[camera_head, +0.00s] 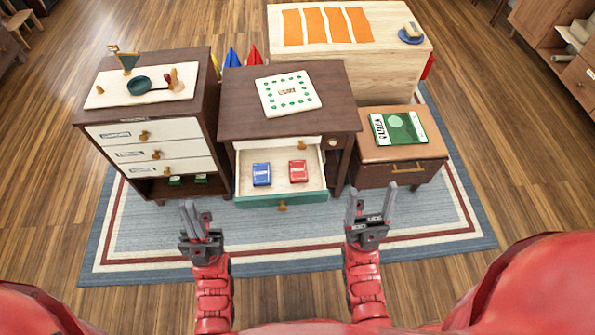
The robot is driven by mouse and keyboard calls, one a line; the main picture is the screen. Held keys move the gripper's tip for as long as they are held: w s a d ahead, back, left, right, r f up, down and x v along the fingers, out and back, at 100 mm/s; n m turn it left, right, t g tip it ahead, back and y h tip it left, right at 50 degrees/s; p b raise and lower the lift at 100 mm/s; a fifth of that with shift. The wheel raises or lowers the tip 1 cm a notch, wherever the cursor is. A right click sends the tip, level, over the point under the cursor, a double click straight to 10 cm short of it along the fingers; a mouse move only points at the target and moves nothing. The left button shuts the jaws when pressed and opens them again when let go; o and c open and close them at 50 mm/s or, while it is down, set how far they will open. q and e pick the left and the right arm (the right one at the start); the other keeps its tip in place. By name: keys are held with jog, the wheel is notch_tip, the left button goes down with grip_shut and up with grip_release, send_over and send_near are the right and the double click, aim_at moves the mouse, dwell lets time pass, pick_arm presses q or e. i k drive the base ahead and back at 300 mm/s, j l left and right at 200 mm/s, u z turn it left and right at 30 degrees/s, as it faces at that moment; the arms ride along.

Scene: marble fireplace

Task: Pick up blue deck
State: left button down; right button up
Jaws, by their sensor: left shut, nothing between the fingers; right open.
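The blue deck (262,174) lies on the left side of an open drawer (281,186) in the middle brown cabinet. A red deck (298,171) lies to its right in the same drawer, with a gap between them. My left gripper (188,208) is shut and empty, in front of the cabinets and to the lower left of the blue deck in the picture. My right gripper (372,200) is open and empty, to the lower right of the drawer. Neither gripper touches a deck.
The middle cabinet (235,105) bears a white board with green marks (288,93). A drawer unit (90,135) stands left, with a green bowl (138,85) on top. A low brown cabinet (375,172) stands right with a green magazine (398,128). A blue rug (300,240) covers the floor.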

aim_at(262, 176)
jog(key=i+j+z, duration=0.15)
jog(key=j, duration=0.4)
jog(key=i+j+z, duration=0.2)
jog(key=j, duration=0.4)
jog(key=i+j+z, duration=0.15)
jog(key=j, duration=0.45)
jog(key=j+z, duration=0.15)
jog(key=j, duration=0.45)
